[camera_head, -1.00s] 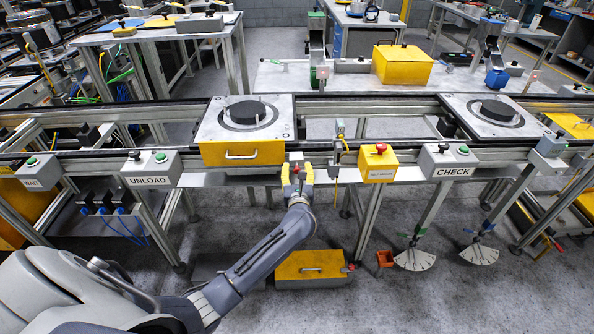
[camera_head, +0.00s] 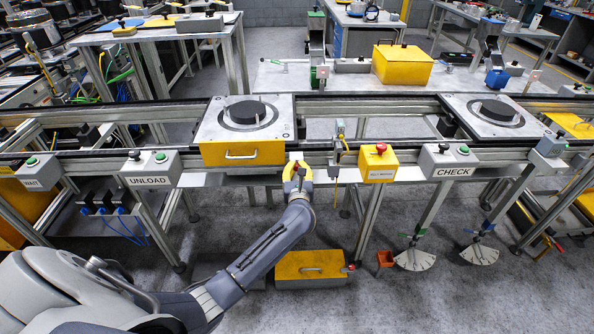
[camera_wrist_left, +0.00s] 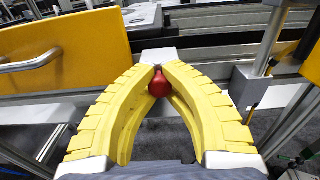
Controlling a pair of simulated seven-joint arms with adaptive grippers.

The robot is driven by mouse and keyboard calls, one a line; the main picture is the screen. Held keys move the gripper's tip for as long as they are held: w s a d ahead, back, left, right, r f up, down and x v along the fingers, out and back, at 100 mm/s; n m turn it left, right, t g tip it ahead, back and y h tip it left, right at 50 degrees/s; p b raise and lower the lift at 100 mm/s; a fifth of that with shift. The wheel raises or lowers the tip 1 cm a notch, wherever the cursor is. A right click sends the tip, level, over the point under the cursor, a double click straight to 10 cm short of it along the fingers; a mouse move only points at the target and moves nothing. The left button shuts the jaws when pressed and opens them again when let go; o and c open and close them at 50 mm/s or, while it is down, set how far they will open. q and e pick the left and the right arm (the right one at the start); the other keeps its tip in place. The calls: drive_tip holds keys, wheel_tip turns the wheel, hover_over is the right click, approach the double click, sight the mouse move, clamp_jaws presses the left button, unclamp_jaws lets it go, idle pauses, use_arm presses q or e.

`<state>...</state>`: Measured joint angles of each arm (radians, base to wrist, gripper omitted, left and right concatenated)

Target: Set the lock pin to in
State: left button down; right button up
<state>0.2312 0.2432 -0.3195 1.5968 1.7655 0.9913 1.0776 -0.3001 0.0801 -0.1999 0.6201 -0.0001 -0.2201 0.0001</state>
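The lock pin's red knob (camera_wrist_left: 159,84) sits between the fingertips of my left gripper (camera_wrist_left: 160,70) in the left wrist view. Both yellow fingers curve inward and their tips appear to press on the knob from either side. A pale grey block (camera_wrist_left: 158,57) stands just behind the knob, on the conveyor's front rail. In the head view my left gripper (camera_head: 297,173) is at this rail, right of the yellow drawer front; the knob is mostly covered there. The pin's shaft is hidden. My right gripper is not in view.
The yellow drawer front (camera_head: 242,153) with a metal handle is close on the left of the gripper. A sensor post (camera_head: 339,150) and a yellow box with a red button (camera_head: 378,164) stand to the right. A yellow-topped case (camera_head: 310,265) lies on the floor below.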

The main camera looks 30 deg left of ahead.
use_arm(q)
drive_tip(key=c, duration=2.1)
unclamp_jaws()
drive_tip(key=shift+w+r, duration=0.15)
drive_tip(key=shift+r, duration=0.2)
drive_tip(key=o, duration=0.9)
drive_tip(key=shift+f, duration=0.2)
drive_tip(key=shift+c, duration=0.2)
drive_tip(key=shift+s, duration=0.2)
drive_tip(key=v, duration=1.1)
drive_tip(key=shift+s+d, duration=0.2)
drive_tip(key=shift+s, duration=0.1)
